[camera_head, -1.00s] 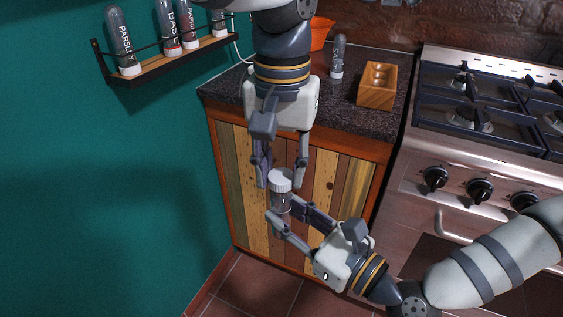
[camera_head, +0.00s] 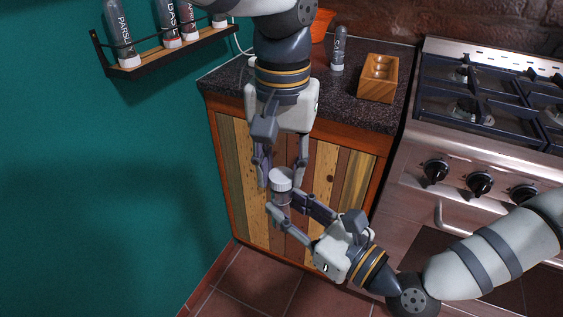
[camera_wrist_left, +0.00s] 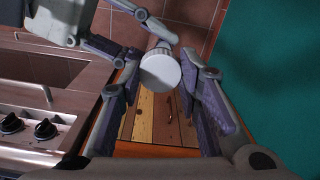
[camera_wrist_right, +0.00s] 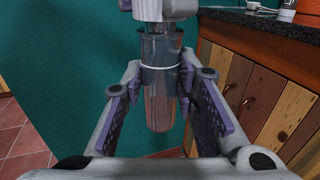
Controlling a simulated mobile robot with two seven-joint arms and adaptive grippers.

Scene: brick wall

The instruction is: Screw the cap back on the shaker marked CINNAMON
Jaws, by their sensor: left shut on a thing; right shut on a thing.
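A white round cap (camera_head: 281,178) is between the fingertips of my left gripper (camera_head: 281,184), which reaches down from the top of the head view and is shut on it. The cap's flat top also shows in the left wrist view (camera_wrist_left: 160,72). Directly below it is a clear, greyish shaker (camera_wrist_right: 160,95), upright, with a rounded bottom and a pale ring. My right gripper (camera_head: 285,207) is shut around its body from the lower right. The cap lines up with the shaker's top; whether the threads engage cannot be told. No label is readable on this shaker.
A wall shelf (camera_head: 185,48) at upper left holds several labelled shakers. Another shaker (camera_head: 338,50), a wooden block with hollows (camera_head: 379,80) and an orange bowl (camera_head: 321,25) stand on the dark counter (camera_head: 340,105). A stove (camera_head: 470,160) is at right. Both grippers are in front of the wooden cabinet.

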